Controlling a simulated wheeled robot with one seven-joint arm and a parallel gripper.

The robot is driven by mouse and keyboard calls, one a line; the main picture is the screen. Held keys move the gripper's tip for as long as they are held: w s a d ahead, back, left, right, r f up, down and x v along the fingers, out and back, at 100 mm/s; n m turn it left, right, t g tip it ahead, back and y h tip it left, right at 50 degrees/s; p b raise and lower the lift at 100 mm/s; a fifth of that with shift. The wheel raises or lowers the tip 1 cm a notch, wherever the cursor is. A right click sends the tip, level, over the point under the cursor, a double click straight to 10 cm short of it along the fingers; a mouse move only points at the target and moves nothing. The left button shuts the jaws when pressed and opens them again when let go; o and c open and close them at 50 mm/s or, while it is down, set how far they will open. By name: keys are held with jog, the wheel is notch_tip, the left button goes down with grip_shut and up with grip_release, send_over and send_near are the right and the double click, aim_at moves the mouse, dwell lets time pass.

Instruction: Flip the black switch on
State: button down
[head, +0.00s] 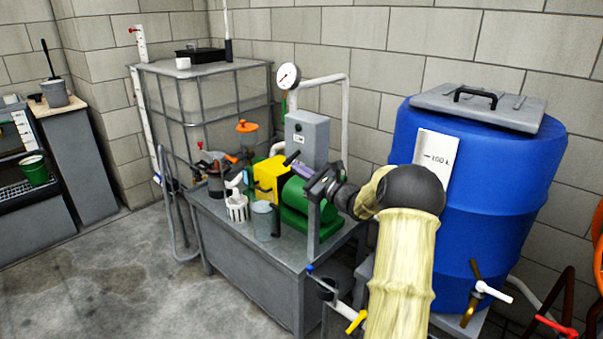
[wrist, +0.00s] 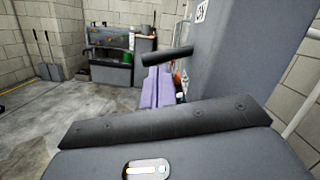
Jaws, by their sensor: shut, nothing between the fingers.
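The black switch is a short lever (head: 292,157) on the side of an upright grey box (head: 308,135) with a small white label. In the wrist view the lever (wrist: 167,57) sticks out to the left from the grey box (wrist: 235,60), tilted slightly down at its free end. My gripper (wrist: 158,70) has purple fingers, shut together and empty. Their tips appear just below the lever in the wrist view; I cannot tell whether they touch it. In the head view my gripper (head: 283,168) is beside the box, partly hidden by my wrist.
A pressure gauge (head: 288,76) and white pipe stand behind. A blue barrel (head: 480,215) is on the right.

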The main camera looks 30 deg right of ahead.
jog(key=shift+s+a+r+m+h+p, duration=0.1)
jog(key=shift+a+r+m+h+p, duration=0.15)
jog(key=shift+m+p, duration=0.5)
jog(key=shift+s+a+r+m+h+p, duration=0.1)
jog(key=shift+r+m+h+p, duration=0.2)
jog(key=shift+m+p, duration=0.45)
jog(key=shift+a+r+m+t+h+p, duration=0.1)
jog(key=shift+r+m+t+h+p, duration=0.15)
jog(key=shift+m+p, duration=0.6)
jog(key=shift+a+r+m+t+h+p, duration=0.15)
jog(key=shift+r+m+p, duration=0.25)
jog(key=shift+m+p, duration=0.45)
jog(key=shift+a+r+m+t+h+p, duration=0.15)
jog(key=shift+r+m+p, duration=0.15)
jog(key=shift+m+p, duration=0.55)
jog(key=shift+s+r+m+p, duration=0.1)
jog(key=shift+r+m+p, duration=0.1)
jog(key=shift+m+p, duration=0.7)
jog(key=shift+m+b, duration=0.25)
jog(key=shift+b, duration=0.05)
jog(key=f+b+v, duration=0.1)
jog(key=f+v, duration=0.1)
jog(key=v, duration=1.1)
jog(key=shift+w+a+f+b, duration=0.25)
jog(key=shift+a+b, duration=0.05)
jog(key=shift+b, duration=0.1)
